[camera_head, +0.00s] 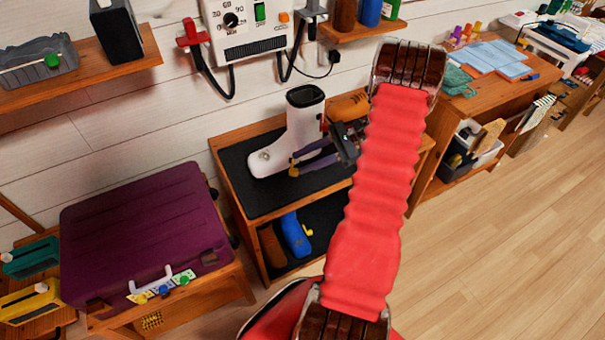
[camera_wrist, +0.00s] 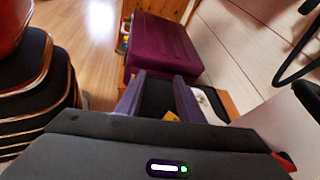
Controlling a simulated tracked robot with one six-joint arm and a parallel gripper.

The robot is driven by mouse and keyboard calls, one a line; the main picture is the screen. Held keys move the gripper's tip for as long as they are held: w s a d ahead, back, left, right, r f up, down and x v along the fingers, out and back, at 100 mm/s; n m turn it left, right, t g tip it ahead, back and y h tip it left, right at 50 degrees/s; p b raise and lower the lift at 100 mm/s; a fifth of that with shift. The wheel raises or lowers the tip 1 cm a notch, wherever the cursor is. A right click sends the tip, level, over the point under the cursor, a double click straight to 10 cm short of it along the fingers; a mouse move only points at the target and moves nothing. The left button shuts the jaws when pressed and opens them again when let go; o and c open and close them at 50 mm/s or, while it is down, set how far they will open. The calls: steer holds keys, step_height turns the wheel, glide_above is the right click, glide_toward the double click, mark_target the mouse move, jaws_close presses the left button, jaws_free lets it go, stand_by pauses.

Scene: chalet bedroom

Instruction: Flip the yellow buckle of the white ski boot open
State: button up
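The white ski boot (camera_head: 300,125) stands upright on the black-matted top of a low wooden bench, its toe to the left. My gripper (camera_head: 292,163) is at the boot's front side, low near the instep, its purple fingers pointing left. In the wrist view my gripper (camera_wrist: 160,78) has its two fingers spread apart. A small yellow piece (camera_wrist: 170,116), likely the buckle, shows between the fingers, close to the right one. White parts of the boot show at the right. The fingers hide much of the buckle; contact cannot be told.
The black mat (camera_head: 240,195) is clear left of the boot. A purple case (camera_head: 145,235) stands on a wooden stand at left. A wall control box (camera_head: 250,30) with hanging cables is above. Blue and brown items (camera_head: 295,235) lie on the lower shelf.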

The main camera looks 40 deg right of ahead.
steer(key=s+d+f+m+t, duration=0.2)
steer(key=d+f, duration=0.1)
steer(key=s+d+f+m+t+h, duration=0.1)
steer(key=s+d+f+m+t, duration=0.2)
steer(key=d+f, duration=0.1)
steer(key=s+d+f+m+t, duration=0.2)
steer(key=d+f, duration=0.1)
steer(key=f, duration=0.1)
steer(key=shift+s+d+f+t, duration=0.25)
steer(key=shift+s+d+t, duration=0.05)
steer(key=shift+w, duration=0.1)
steer(key=x, duration=1.3)
steer(key=shift+w+a+f, duration=0.15)
steer(key=shift+w+f, duration=0.05)
steer(key=shift+w, duration=0.15)
jaws_close()
